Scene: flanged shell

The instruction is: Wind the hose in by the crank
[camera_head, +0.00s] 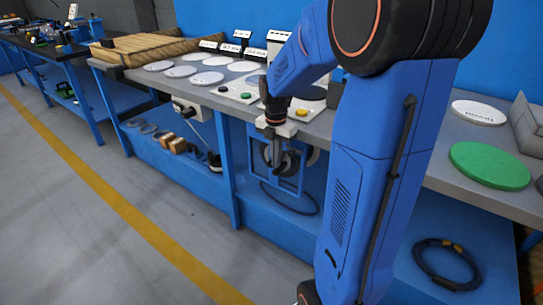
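A hose reel (297,183) in a blue frame stands below the front edge of the grey bench. A dark hose (316,211) hangs in a loop beneath it, near the lower shelf. My gripper (277,160) points down in front of the reel. It covers part of the reel, and the crank cannot be made out behind it. The fingers are small and dark here, so I cannot tell whether they are open or shut, or touching the crank.
My blue arm hides much of the bench's right half. Pale discs (207,78) and a green disc (490,165) lie on the bench. A coiled dark cable (446,286) lies on the lower shelf at right. The floor left of the yellow line (120,207) is clear.

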